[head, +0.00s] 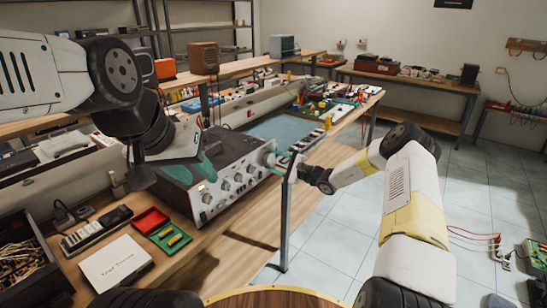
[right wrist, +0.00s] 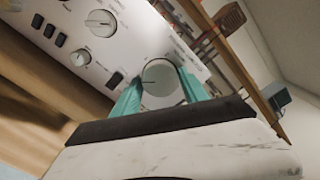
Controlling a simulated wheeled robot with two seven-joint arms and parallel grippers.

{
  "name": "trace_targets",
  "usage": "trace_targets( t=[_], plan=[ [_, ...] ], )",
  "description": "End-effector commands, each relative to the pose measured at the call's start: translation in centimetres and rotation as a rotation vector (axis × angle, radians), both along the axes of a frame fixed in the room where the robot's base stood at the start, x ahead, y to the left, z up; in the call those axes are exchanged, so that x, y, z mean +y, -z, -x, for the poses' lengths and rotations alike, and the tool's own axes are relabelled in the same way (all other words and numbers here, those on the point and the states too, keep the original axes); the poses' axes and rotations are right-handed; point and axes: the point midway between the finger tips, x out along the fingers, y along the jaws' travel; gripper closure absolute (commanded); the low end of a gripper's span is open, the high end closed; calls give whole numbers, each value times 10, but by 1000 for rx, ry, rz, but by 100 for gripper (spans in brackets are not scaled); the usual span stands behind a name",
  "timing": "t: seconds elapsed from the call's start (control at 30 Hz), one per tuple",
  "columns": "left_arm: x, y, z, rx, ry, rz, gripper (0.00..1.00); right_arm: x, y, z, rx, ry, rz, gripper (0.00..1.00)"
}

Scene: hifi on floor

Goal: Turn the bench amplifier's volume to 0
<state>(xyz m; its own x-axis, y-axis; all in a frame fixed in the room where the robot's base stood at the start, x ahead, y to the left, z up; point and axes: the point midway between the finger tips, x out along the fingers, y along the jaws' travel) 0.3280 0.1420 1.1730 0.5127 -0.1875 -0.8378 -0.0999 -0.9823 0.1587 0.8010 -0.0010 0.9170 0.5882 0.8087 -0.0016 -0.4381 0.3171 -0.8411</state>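The bench amplifier (head: 240,186), a silver-fronted unit with several knobs and switches, sits on the wooden bench. My right gripper (head: 270,158) is at the right end of its front panel. In the right wrist view, its two teal fingers lie on either side of the large round knob (right wrist: 160,78) and appear to touch it. That knob has a dark pointer line near its lower left edge. Smaller knobs (right wrist: 100,23) show on the same panel. My left gripper (head: 196,170) hangs above the left part of the amplifier with its teal fingers apart and nothing visible between them.
A dark upright post (head: 287,225) stands beside my right gripper. Tiled floor is right.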

Motion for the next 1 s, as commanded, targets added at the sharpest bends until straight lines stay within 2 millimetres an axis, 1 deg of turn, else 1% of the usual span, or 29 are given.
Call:
trace_targets(
  t=[0.03, 0.07, 0.33, 0.43, 0.57, 0.8, 0.9, 1.0],
  plan=[
    [0, 0, 0, 0, 0, 0, 64, 0, 0, 0, 0, 1, 0, 36],
    [0, 0, 0, 0, 0, 0, 64, 0, 0, 0, 1, 0, -1, 30],
    [0, 0, 0, 0, 0, 0, 64, 0, 0, 0, 1, 0, -2, 30],
    [0, 0, 0, 0, 0, 0, 64, -3, 0, 2, 1, 1, -2, 30],
    [0, 0, 0, 0, 0, 0, 64, -17, 0, 11, 3, 2, -2, 30],
    [0, 0, 0, 0, 0, 0, 64, -50, 0, 35, 1, 1, -1, 30],
    [0, 0, 0, 0, 0, 0, 64, -59, 0, 42, 1, 1, -1, 30],
    [0, 0, 0, 0, 0, 0, 64, -63, 0, 45, 2, 1, -1, 30]
  ],
)
